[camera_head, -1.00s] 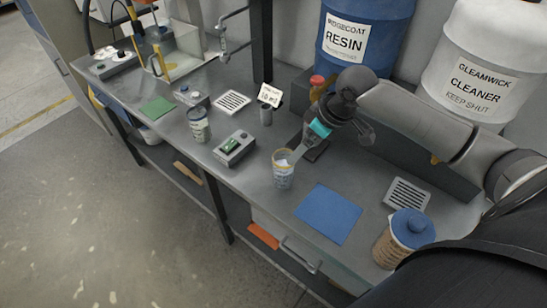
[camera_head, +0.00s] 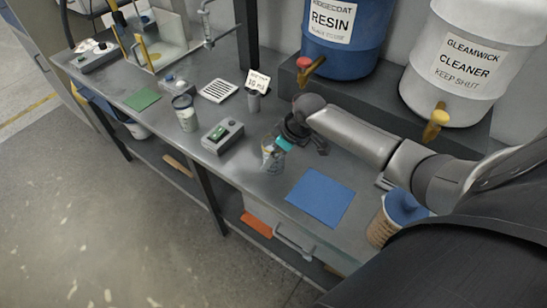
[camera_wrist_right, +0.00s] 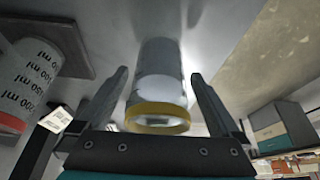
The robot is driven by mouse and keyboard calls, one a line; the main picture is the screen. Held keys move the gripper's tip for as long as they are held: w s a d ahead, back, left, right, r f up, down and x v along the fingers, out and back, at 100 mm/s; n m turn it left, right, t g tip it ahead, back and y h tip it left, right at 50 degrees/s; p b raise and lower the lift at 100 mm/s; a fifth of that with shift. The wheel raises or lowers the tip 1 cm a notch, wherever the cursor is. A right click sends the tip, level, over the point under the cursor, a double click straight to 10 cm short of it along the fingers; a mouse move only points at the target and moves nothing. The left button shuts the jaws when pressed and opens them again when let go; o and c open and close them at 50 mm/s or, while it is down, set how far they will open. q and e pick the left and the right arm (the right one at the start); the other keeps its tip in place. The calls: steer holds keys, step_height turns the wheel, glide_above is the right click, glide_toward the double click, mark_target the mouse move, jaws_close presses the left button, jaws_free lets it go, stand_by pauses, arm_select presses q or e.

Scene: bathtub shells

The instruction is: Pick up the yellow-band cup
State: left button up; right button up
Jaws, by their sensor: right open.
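The yellow-band cup (camera_wrist_right: 158,85) is a clear cup with a yellow ring at the end nearer the camera. In the right wrist view it lies between the two fingers of my right gripper (camera_wrist_right: 165,105), with visible gaps on both sides. In the head view the cup (camera_head: 269,160) stands on the grey bench, partly covered by my right gripper (camera_head: 277,150). My right gripper is open around the cup. My left gripper is not in view.
A red-banded, ml-marked vessel (camera_wrist_right: 30,85) shows in the wrist view.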

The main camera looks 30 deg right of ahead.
steer(key=shift+x, duration=0.9)
steer(key=shift+r, duration=0.1)
steer(key=c, duration=1.5)
jaws_close()
steer(key=shift+r, duration=0.15)
